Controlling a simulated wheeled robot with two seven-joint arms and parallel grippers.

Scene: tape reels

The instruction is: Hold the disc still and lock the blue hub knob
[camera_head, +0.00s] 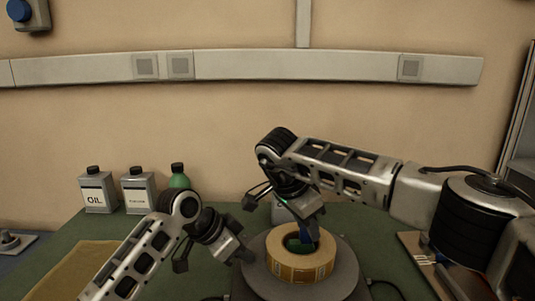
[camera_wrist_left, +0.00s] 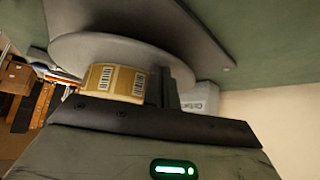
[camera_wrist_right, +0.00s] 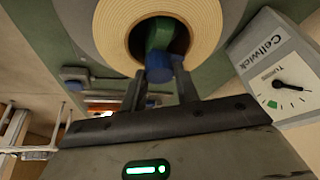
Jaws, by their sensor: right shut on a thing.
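A grey disc (camera_head: 257,280) lies flat on the bench and carries a tan tape reel (camera_head: 318,266) with printed labels. The disc (camera_wrist_left: 130,48) and reel label (camera_wrist_left: 115,82) also show in the left wrist view. The blue hub knob (camera_wrist_right: 159,68) sits at the reel's core with a green part (camera_wrist_right: 158,35) beyond it. My right gripper (camera_wrist_right: 159,88) is shut on the knob, one finger on each side. My left gripper (camera_head: 213,262) is open at the disc's left side, its right finger close to the rim. I cannot tell whether that finger touches the disc.
A white oil can (camera_head: 97,193), another can (camera_head: 138,190) and a green bottle (camera_head: 178,177) stand at the back left. A dial box (camera_wrist_right: 276,75) stands close beside the reel. A tan mat (camera_head: 75,270) lies at the left, and a board (camera_head: 428,262) with tools at the right.

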